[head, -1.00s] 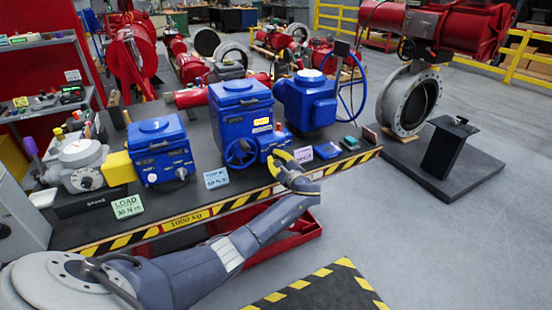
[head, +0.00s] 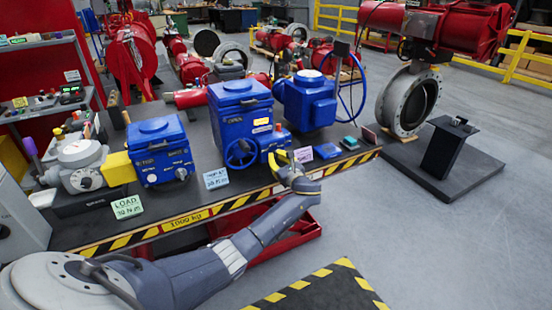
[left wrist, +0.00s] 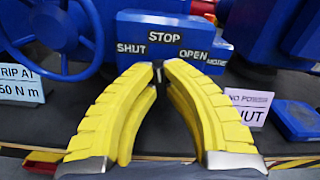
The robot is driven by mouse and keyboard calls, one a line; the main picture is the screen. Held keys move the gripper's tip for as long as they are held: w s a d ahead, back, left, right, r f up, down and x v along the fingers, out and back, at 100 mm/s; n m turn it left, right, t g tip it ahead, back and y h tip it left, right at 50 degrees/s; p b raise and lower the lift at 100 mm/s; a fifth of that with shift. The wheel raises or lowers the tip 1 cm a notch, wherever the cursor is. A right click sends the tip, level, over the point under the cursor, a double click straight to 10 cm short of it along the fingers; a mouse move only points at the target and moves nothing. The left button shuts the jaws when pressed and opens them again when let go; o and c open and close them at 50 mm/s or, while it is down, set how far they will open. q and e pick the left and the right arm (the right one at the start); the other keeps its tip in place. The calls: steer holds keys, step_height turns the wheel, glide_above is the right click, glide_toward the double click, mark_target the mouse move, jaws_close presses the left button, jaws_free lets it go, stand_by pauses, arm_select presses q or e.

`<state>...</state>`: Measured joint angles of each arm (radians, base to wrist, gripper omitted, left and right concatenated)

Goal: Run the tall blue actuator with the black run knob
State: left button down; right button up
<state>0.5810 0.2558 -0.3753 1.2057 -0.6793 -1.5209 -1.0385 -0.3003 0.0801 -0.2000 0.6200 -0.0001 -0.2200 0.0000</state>
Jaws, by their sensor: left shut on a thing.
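The tall blue actuator (head: 241,108) stands on the dark bench top with a blue handwheel (head: 241,153) on its front. In the left wrist view its low control box (left wrist: 205,38) carries the labels STOP, SHUT and OPEN. The black run knob (left wrist: 158,74) is a small dark piece under STOP, mostly hidden by my fingertips. My left gripper (head: 290,157) is at the front of that box, its yellow fingers closed in around the knob; the fingertips also show in the left wrist view (left wrist: 160,68). My right gripper is not in view.
A shorter blue actuator (head: 160,152) stands to the left and another with a large handwheel (head: 310,100) to the right. Cards (head: 216,178) stand along the bench's striped front edge. A blue slab (head: 327,151) lies right of the gripper. The floor in front is open.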

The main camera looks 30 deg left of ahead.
arm_select(q)
steer(key=shift+m, duration=1)
steer(key=c, duration=1.5)
jaws_free()
steer(key=shift+o, duration=0.2)
steer(key=v, duration=1.2)
